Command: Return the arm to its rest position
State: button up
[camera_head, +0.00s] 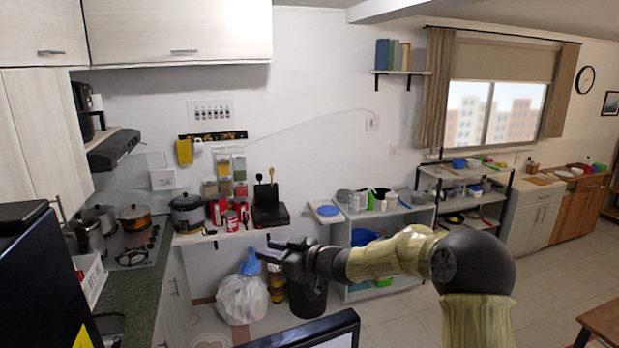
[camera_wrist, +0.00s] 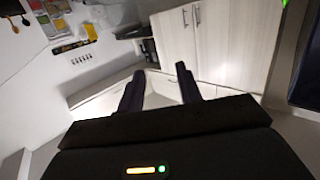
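My arm reaches in from the right in the head view, with a black joint and pale, wood-toned links. My gripper (camera_head: 283,255) is at its left end, in the air in front of the counter shelf. In the wrist view my gripper (camera_wrist: 159,84) shows two dark fingers spread apart with nothing between them, so it is open and empty. The spice dispensers (camera_head: 224,173) hang on the wall behind, left of and above the gripper. They also show at the top left of the wrist view (camera_wrist: 50,15).
A white garbage bag (camera_head: 243,298) and a dark bin (camera_head: 307,298) stand below the gripper. The shelf (camera_head: 222,234) behind holds a rice cooker (camera_head: 187,212) and red cans (camera_head: 231,221). A dark panel edge (camera_head: 310,332) is close below. Open floor (camera_head: 400,318) lies to the right.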

jog(key=s+d+f+m+h, duration=0.4)
jog(key=s+d+h, duration=0.2)
jog(key=d, duration=0.3)
jog(key=s+d+f+m+h, duration=0.45)
jog(key=s+d+h, duration=0.2)
jog(key=d, duration=0.25)
jog(key=s+d+f+m+g+h, duration=0.1)
jog(key=s+d+f+m+g, duration=0.15)
jog(key=s, duration=0.65)
jog(key=s+d+f+m+g+h, duration=0.1)
jog(key=s+d+f+g, duration=0.2)
jog(key=s, duration=0.7)
jog(key=s+b+x, duration=0.3)
jog(key=b+x, duration=1.1)
jog(key=b, duration=0.1)
jog(key=s+f+b+x, duration=0.1)
jog(key=s+b+x, duration=0.2)
jog(key=b+x, duration=1.1)
jog(key=shift+d+f+b, duration=0.3)
jog(key=shift+d+b, duration=0.05)
jog(key=shift+d, duration=0.2)
jog(key=shift+s, duration=0.1)
